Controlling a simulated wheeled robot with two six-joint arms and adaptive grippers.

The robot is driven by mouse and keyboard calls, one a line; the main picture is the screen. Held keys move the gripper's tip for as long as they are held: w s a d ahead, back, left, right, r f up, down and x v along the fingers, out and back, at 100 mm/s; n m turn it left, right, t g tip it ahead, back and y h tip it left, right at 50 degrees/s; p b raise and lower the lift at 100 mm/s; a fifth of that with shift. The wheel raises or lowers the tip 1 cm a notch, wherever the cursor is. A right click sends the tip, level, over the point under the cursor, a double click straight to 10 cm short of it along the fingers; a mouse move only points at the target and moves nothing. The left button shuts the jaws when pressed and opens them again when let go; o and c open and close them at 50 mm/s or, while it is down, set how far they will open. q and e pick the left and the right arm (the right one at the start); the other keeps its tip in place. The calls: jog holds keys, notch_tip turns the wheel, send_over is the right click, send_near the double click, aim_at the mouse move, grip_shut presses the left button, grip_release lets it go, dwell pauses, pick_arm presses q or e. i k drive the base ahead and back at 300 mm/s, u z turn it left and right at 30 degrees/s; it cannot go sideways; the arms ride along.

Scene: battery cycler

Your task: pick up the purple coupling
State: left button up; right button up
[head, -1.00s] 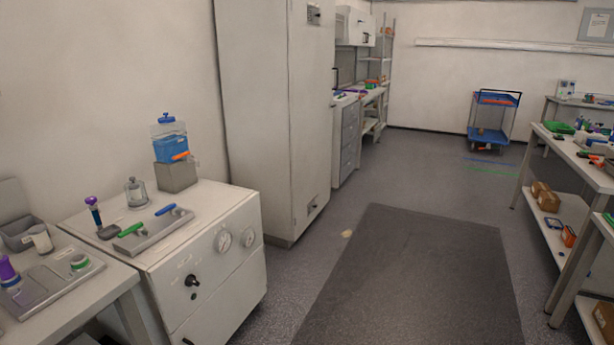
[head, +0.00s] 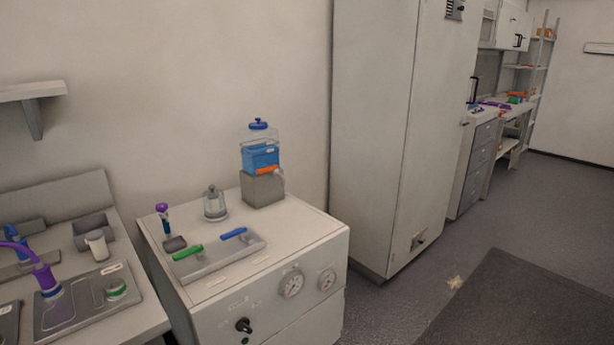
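A purple fitting (head: 45,278) with a purple hose stands upright on a grey plate at the lower left, on the left bench. It has a blue ring at its base. A smaller item with a purple top (head: 162,209) and a dark blue stem stands on the white cabinet, by a dark block. I cannot tell for sure which of these is the purple coupling. Neither of my grippers is in view.
The white cabinet (head: 215,325) carries a tray with green and blue handles (head: 213,262), a glass jar (head: 215,203) and a blue-liquid tank (head: 260,155). A tall grey cabinet (head: 375,130) stands right of it.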

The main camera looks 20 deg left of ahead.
aim_at(44, 276)
jog(key=u, duration=0.85)
jog(key=i, duration=0.9)
jog(key=u, duration=0.95)
